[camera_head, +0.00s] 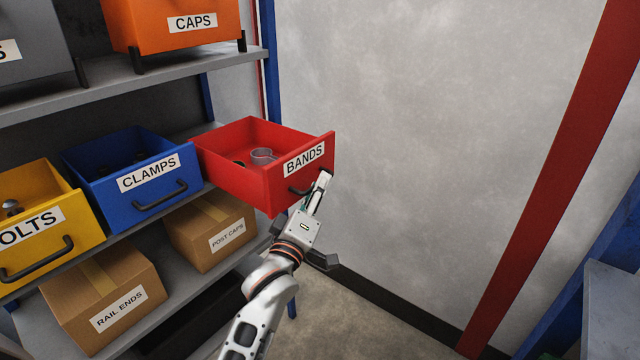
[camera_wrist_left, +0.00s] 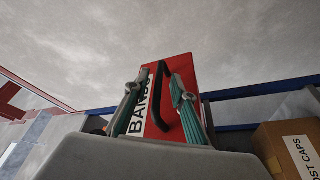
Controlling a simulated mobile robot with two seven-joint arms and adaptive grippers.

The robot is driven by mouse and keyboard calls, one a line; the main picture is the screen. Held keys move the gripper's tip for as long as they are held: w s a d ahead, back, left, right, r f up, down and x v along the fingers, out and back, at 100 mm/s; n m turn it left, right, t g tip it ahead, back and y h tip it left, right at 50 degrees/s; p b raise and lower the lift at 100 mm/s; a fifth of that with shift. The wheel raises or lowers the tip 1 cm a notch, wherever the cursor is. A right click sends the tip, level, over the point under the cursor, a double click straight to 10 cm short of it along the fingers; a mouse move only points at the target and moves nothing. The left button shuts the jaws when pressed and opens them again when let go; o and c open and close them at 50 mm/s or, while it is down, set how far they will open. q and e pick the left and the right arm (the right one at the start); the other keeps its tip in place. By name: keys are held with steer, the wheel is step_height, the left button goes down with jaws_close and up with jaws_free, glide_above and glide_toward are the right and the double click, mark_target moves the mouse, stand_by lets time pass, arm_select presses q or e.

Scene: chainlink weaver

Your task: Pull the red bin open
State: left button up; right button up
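The red bin (camera_head: 240,172), labelled BANDS, stands well out past the shelf edge, with its open top showing a small clear round item (camera_head: 262,156) inside. Its dark handle (camera_head: 300,190) is on the front face, partly hidden by my left gripper (camera_head: 322,182). In the left wrist view, the red bin (camera_wrist_left: 183,72) is straight ahead. The dark handle (camera_wrist_left: 157,98) passes between the two fingers of my left gripper (camera_wrist_left: 159,78), which stand apart with gaps beside it. Contact with the handle cannot be told. My right gripper is not in view.
A blue CLAMPS bin (camera_head: 100,190) and a yellow BOLTS bin (camera_head: 70,225) stand left of the red one. An orange CAPS bin (camera_head: 150,30) is above. Cardboard boxes (camera_head: 205,250) sit below. A bare wall (camera_head: 430,130) and open floor (camera_head: 390,325) lie right.

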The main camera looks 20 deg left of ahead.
arm_select(q)
steer(key=v, duration=1)
steer(key=shift+s, duration=0.15)
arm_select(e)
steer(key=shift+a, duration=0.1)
